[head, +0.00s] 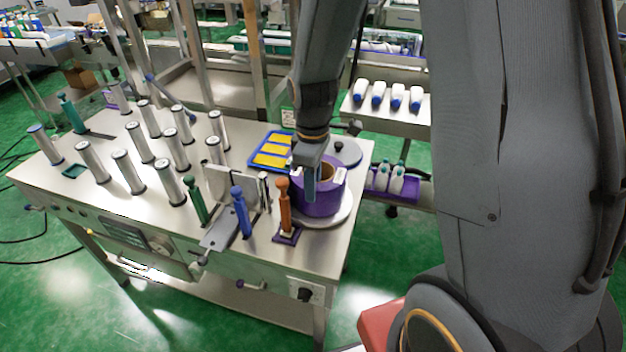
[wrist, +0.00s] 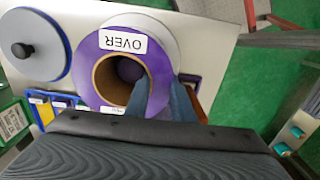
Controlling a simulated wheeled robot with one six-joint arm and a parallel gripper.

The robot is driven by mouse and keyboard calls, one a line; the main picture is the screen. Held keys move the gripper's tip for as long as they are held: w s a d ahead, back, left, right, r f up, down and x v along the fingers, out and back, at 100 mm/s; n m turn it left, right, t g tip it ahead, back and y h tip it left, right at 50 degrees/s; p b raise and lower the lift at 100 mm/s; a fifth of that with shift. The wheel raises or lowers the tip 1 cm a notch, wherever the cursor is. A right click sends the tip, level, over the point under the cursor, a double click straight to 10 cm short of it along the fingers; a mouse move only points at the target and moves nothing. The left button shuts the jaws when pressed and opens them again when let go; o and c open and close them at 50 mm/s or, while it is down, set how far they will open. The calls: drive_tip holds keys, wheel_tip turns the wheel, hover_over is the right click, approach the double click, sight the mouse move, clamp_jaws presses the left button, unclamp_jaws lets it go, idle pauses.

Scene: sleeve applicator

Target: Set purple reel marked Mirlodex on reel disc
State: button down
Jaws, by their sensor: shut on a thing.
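My gripper (head: 312,198) is shut on the wall of a purple reel (head: 331,198), one finger inside its brown core and one outside, as the wrist view (wrist: 168,100) shows. In the wrist view the reel (wrist: 158,65) bears a white label reading OVER, upside down, and a second label partly hidden. I cannot read Mirlodex. The reel is upright over a pale round disc (head: 328,222) at the table's right end; the disc also shows in the wrist view (wrist: 165,32). I cannot tell whether the reel touches it. A dark round shape shows through the core.
A grey disc with a black knob (head: 349,152) lies just behind the reel. A blue tray with yellow blocks (head: 272,152) is to its left. Orange (head: 284,205), blue (head: 241,212) and green (head: 195,200) upright handles stand close by. Several metal posts fill the left table.

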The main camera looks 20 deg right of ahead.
drive_tip(key=c, duration=1.5)
unclamp_jaws()
drive_tip(key=shift+f, duration=0.15)
drive_tip(key=shift+c, duration=0.2)
wheel_tip(320, 180, up, 12)
drive_tip(key=b, duration=0.3)
drive_tip(key=s+d+f+m+t, duration=0.1)
drive_tip(key=s+d+f+m, duration=0.2)
drive_tip(key=s+f+m, duration=0.4)
drive_tip(key=s+m, duration=0.2)
drive_tip(key=m, duration=0.2)
drive_tip(key=shift+s, duration=0.35)
